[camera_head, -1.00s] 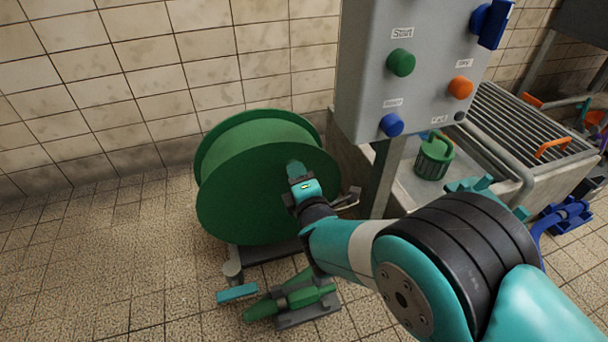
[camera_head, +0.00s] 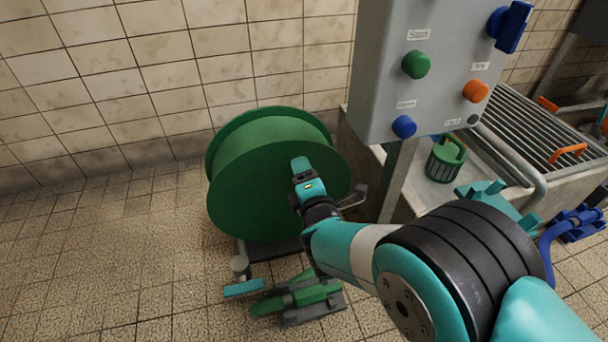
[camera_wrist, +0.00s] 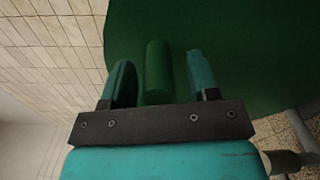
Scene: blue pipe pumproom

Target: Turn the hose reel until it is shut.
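The hose reel (camera_head: 250,190) is a large dark green drum standing on the floor against the wall. My gripper (camera_head: 302,165) is at the upper right part of its front disc. In the wrist view the reel's disc (camera_wrist: 255,60) fills the upper right, and a green cylindrical handle (camera_wrist: 158,72) stands out from it. The handle is between the two teal fingers of my gripper (camera_wrist: 160,80). A gap shows on each side of it, so the gripper is open around the handle. In the head view my gripper hides the handle.
A grey control box (camera_head: 440,70) with coloured buttons hangs close to the right of the reel. A green pump-like part (camera_head: 300,294) lies on the floor in front. A green basket (camera_head: 445,158) sits by a grated basin (camera_head: 530,125) at right. The floor at left is clear.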

